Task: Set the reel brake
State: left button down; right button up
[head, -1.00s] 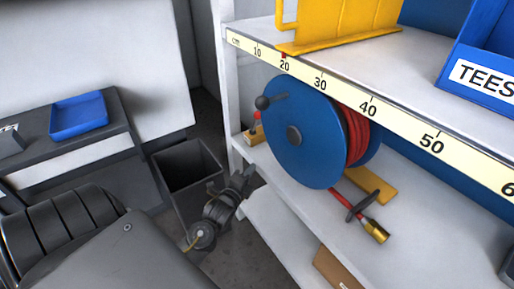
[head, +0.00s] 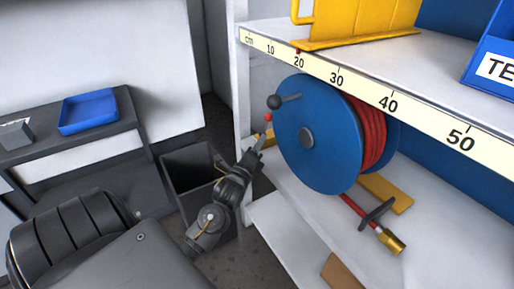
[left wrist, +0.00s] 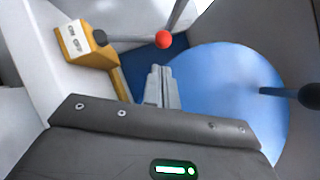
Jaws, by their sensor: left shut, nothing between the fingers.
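The blue hose reel (head: 318,135) stands on the shelf with red hose (head: 370,135) wound on it and a dark crank knob (head: 274,102) on its face. The brake lever's red ball (head: 268,117) shows at the reel's left edge. In the left wrist view the red ball (left wrist: 164,39) sits just beyond my fingertips, near a yellow block (left wrist: 85,43) with a white label and a black knob. My left gripper (head: 258,143) is shut and empty, just below the red ball and apart from it; its closed fingers (left wrist: 160,75) point toward the ball. The lever's lower part is partly hidden in the head view.
A shelf edge with a centimetre scale (head: 385,102) runs above the reel. A brass nozzle (head: 392,243) lies on the lower shelf. A blue tray (head: 88,112) sits on a side bench.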

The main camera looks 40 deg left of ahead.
aim_at(266, 124)
pick_arm(q)
jog(key=x, duration=0.5)
jog(key=shift+w+a+r, duration=0.1)
jog(key=shift+w, duration=0.2)
